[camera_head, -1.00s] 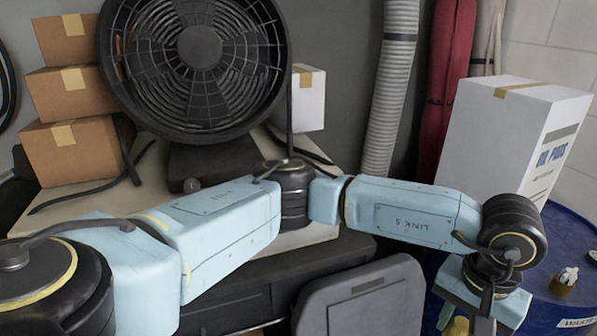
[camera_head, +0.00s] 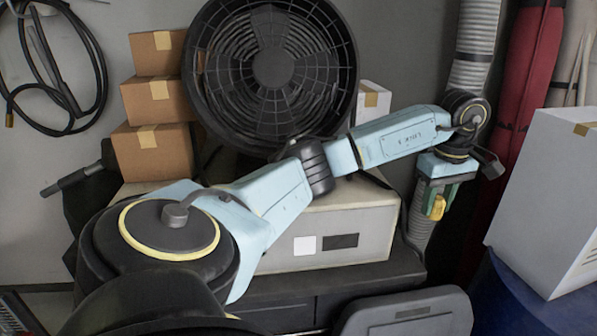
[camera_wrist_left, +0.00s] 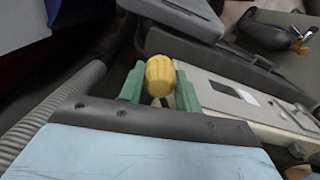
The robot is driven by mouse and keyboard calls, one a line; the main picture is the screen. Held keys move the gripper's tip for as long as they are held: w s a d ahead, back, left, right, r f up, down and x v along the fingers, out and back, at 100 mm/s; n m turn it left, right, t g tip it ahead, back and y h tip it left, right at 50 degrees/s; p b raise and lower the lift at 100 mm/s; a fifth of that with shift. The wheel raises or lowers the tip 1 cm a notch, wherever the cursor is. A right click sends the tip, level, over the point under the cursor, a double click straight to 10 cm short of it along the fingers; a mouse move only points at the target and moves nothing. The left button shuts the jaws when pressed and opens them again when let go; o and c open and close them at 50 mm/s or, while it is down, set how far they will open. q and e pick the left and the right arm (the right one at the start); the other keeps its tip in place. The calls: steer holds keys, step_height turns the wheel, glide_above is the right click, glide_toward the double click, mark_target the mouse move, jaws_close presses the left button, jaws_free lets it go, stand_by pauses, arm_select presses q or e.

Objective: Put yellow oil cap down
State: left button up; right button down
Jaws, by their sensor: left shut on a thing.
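The yellow oil cap (camera_head: 438,207) hangs in the air at the end of my left arm in the head view. My left gripper (camera_head: 432,200), with green fingers, is shut on it. In the left wrist view the yellow cap (camera_wrist_left: 160,75) sits between the two green fingers of the left gripper (camera_wrist_left: 158,85). The held cap is above and in front of the area right of the beige cabinet (camera_head: 330,240), clear of any surface. My right gripper is not in view.
A large black fan (camera_head: 272,70) stands behind my left arm, with stacked cardboard boxes (camera_head: 155,100) to its left. A grey ribbed hose (camera_head: 477,45) hangs behind the gripper.

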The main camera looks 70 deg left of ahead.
mark_target(406, 264)
arm_select(q)
steer(key=shift+n, duration=0.7)
steer(key=a+f, duration=0.1)
steer(key=f, duration=0.4)
steer(key=a+f+p, duration=0.1)
steer(key=f, duration=0.5)
steer(key=a+f, duration=0.1)
steer(key=f, duration=0.5)
steer(key=shift+s+p, duration=0.3)
steer(key=shift+f, duration=0.1)
steer(key=o, duration=0.6)
steer(key=shift+f, duration=0.1)
steer(key=o, duration=0.5)
steer(key=shift+c, duration=0.2)
steer(key=shift+d, duration=0.1)
steer(key=shift+r, duration=0.2)
step_height(406, 264, up, 12)
steer(key=b, duration=0.1)
